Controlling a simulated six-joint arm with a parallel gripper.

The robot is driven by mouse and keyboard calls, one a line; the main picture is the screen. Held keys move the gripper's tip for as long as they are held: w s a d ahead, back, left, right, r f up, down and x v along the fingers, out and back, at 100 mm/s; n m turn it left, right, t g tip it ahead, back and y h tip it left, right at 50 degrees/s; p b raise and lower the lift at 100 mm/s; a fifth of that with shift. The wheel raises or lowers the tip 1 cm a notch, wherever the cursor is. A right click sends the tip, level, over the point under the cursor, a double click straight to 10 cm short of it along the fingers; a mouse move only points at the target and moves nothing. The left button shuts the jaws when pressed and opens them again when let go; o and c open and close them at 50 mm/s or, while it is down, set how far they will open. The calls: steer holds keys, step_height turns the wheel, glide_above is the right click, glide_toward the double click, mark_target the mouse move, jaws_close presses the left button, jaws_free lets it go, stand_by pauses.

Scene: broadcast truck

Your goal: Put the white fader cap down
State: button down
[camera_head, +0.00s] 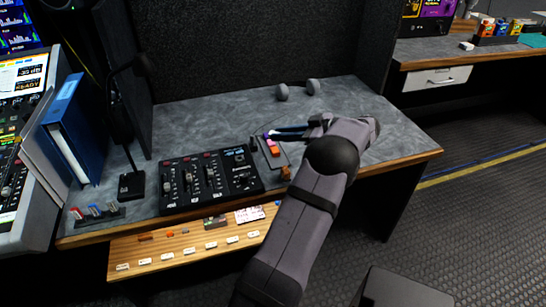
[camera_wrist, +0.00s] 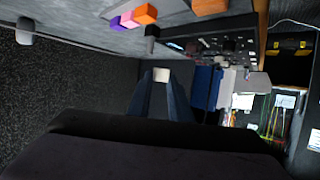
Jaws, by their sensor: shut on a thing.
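The cap seems held above the desk, but the exact height cannot be told.
An orange block (camera_head: 275,151) and a brown block (camera_head: 286,173) lie near the fader mixer (camera_head: 208,182). The wooden ledge (camera_head: 120,250) below holds several small pale pieces. Desk (camera_head: 215,115) behind the mixer is clear.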

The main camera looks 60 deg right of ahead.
mark_target(287, 158)
steer(key=shift+s+d+f+b, duration=0.1)
steer(key=shift+s+f+b, duration=0.1)
steer(key=shift+f, duration=1.45)
steer(key=shift+s+d+f+b, duration=0.15)
steer(key=shift+s+f, duration=0.1)
steer(key=shift+f, duration=1.4)
steer(key=shift+s+d+f+b, duration=0.1)
steer(key=shift+s+f+b, duration=0.1)
steer(key=shift+f, duration=1.45)
steer(key=shift+f, duration=0.15)
steer(key=c, duration=1.9)
jaws_free()
steer(key=shift+r, duration=0.2)
steer(key=v, duration=1.2)
steer(key=shift+a, duration=0.1)
